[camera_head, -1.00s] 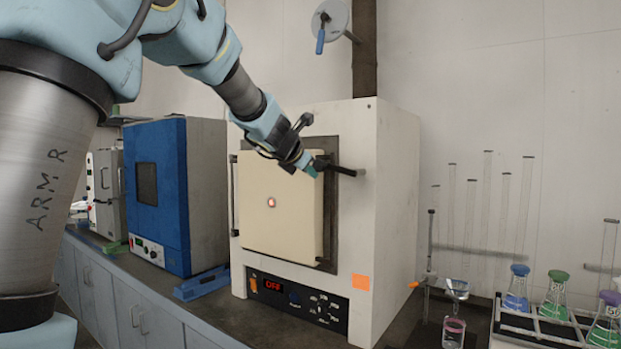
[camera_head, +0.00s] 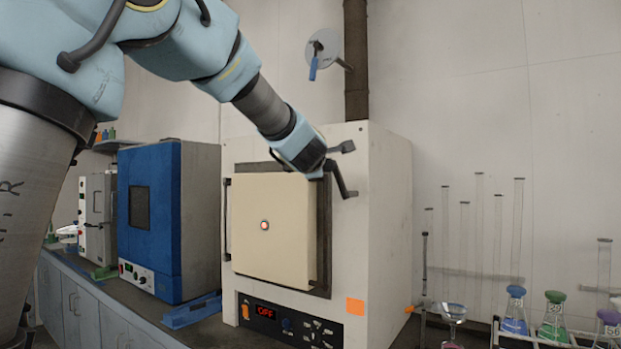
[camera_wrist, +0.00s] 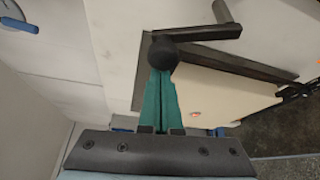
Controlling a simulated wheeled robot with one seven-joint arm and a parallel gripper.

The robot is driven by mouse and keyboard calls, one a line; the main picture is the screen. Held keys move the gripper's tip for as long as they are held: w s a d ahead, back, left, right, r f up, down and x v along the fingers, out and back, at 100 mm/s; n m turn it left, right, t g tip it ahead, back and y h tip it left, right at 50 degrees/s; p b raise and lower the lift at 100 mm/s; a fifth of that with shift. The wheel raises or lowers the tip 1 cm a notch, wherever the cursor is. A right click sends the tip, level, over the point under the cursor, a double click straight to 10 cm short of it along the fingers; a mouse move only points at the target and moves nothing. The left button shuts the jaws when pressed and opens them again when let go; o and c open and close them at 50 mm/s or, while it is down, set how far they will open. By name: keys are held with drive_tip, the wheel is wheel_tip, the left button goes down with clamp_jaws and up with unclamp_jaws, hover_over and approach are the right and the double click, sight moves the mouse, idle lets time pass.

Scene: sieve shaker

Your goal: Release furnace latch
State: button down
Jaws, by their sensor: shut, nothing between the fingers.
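The furnace (camera_head: 385,230) is a white box with a cream door (camera_head: 268,235), which looks shut in its dark frame. The dark latch lever (camera_head: 342,180) is at the upper right of the door and slants down to the right. In the wrist view the latch lever (camera_wrist: 200,34) has a round black knob (camera_wrist: 164,52) at one end. My gripper (camera_head: 316,172) is at the door's upper right corner, by the lever. In the wrist view my gripper (camera_wrist: 162,78) has its teal fingers together and empty, tips at the knob; I cannot tell whether they touch.
The furnace display (camera_head: 265,313) reads OFF. A blue oven (camera_head: 150,220) stands to the left on the dark counter. Glass tubes (camera_head: 480,245) and flasks with coloured caps (camera_head: 515,312) are at the right. A round wall fitting with a blue handle (camera_head: 313,68) is above.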

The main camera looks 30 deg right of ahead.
sight(333, 161)
drive_tip(key=shift+m+t, duration=0.4)
drive_tip(key=shift+m, duration=0.3)
drive_tip(key=shift+s+d+r, duration=0.25)
drive_tip(key=shift+s+d, duration=0.1)
drive_tip(key=shift+s, duration=0.25)
drive_tip(key=shift+s+d+r, duration=0.2)
drive_tip(key=shift+s+d, duration=0.15)
drive_tip(key=shift+s, duration=0.3)
drive_tip(key=shift+s+d+r, duration=0.25)
drive_tip(key=shift+s+d, duration=0.1)
drive_tip(key=shift+s, duration=0.25)
drive_tip(key=shift+s+p, duration=0.15)
drive_tip(key=shift+p, duration=0.15)
